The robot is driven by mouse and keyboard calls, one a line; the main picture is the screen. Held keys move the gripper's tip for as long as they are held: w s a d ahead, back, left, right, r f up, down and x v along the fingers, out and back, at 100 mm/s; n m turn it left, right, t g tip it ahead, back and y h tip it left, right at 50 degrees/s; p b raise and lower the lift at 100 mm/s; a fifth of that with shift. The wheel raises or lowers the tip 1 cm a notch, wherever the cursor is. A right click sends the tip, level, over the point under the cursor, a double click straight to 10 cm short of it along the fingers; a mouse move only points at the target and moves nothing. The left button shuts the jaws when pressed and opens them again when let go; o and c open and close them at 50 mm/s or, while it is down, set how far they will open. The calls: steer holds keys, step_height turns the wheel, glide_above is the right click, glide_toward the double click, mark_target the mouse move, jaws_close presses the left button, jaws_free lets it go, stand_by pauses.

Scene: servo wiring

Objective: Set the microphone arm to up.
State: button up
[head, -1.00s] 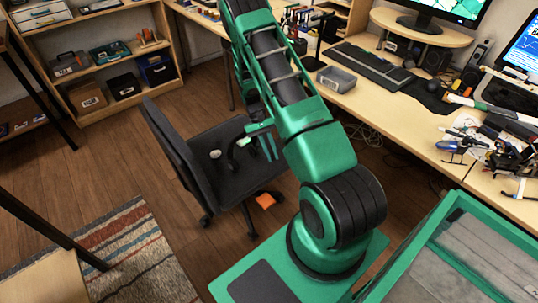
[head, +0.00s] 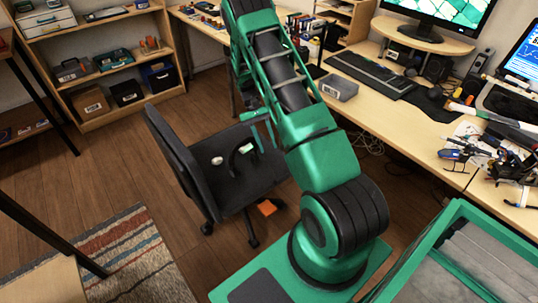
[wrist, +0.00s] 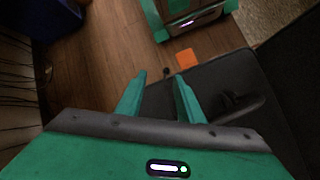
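No microphone arm can be made out for certain. A dark curved thing (head: 238,157), perhaps a headset, lies on the black seat of the office chair (head: 262,180), with a pale piece (head: 217,160) at its left. A dark low-contrast shape (wrist: 235,106) shows on the seat in the wrist view. My gripper (head: 263,138) hangs over the far part of the seat, just right of the curved thing in the head view. In the wrist view my gripper (wrist: 160,90) has its two green fingers apart, with nothing between them.
The chair backrest (head: 180,155) rises left of the seat. The desk (head: 395,120), with keyboard (head: 370,75) and grey box (head: 338,87), runs along the right. An orange piece (head: 267,207) lies on the floor by the chair. Open wood floor lies left of the chair.

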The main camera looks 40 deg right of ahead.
steer(key=v, duration=0.3)
steer(key=shift+f, duration=0.1)
stand_by(0.4)
steer(key=s+a+r+t, duration=0.15)
steer(key=s+r, duration=0.45)
steer(key=r, duration=0.6)
steer(key=s+a+r+t, duration=0.15)
steer(key=s+r, duration=0.35)
steer(key=r, duration=0.6)
steer(key=s+a+r+t, duration=0.1)
steer(key=s+a+r, duration=0.1)
steer(key=s, duration=0.5)
steer(key=s+a+r+t, duration=0.1)
steer(key=s+a+r, duration=0.1)
steer(key=s, duration=0.5)
steer(key=s+a+r+t, duration=0.2)
steer(key=s, duration=0.6)
steer(key=shift+a, duration=0.3)
